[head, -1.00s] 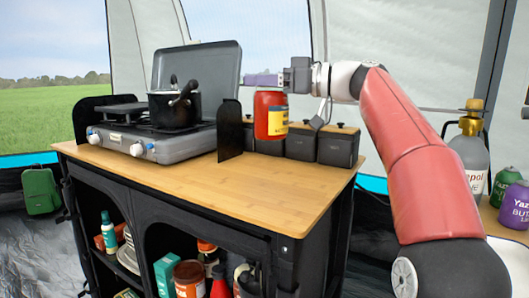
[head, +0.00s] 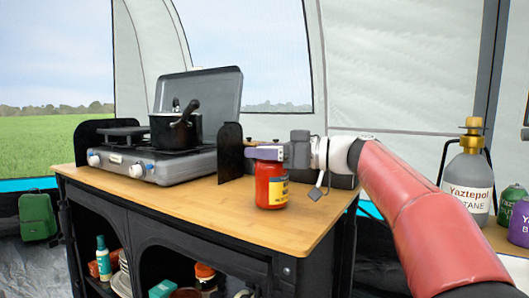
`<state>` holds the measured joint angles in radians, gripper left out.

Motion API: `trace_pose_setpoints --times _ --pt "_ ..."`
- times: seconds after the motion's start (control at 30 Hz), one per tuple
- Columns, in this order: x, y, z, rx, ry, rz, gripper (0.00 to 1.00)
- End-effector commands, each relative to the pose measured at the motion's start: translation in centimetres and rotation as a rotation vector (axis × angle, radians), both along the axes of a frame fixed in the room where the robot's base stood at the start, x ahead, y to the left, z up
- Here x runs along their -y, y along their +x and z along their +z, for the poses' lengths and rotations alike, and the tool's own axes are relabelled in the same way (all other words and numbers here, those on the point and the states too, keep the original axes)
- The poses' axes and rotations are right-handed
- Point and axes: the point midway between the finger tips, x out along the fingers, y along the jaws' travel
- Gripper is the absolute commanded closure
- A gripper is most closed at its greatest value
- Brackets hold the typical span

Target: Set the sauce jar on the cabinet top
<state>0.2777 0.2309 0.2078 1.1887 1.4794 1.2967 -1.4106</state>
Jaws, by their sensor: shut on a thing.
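The sauce jar (head: 270,190) is red with a yellow label. It is upright, low at the wooden cabinet top (head: 185,205), near its right part. Its base looks to be on or just above the wood; I cannot tell which. My gripper (head: 265,154) reaches in from the right and is shut on the jar's top. The fingers hide the jar's lid.
A grey camping stove (head: 150,163) with a black pot (head: 172,131) stands at the cabinet's left. A black upright panel (head: 230,152) stands between stove and jar. Dark canisters (head: 340,181) are behind my gripper. The front of the top is clear.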

Motion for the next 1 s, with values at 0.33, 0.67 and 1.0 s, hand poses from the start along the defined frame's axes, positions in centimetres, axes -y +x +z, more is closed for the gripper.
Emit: trace_pose_setpoints --times 0.33,0.67,1.0 --pt "0.0 0.0 -0.3 0.0 0.0 0.0 0.23" --pt "0.0 0.0 -0.1 0.0 0.0 0.0 0.21" --pt "5.0 -1.8 -0.1 0.001 0.0 -0.005 0.21"
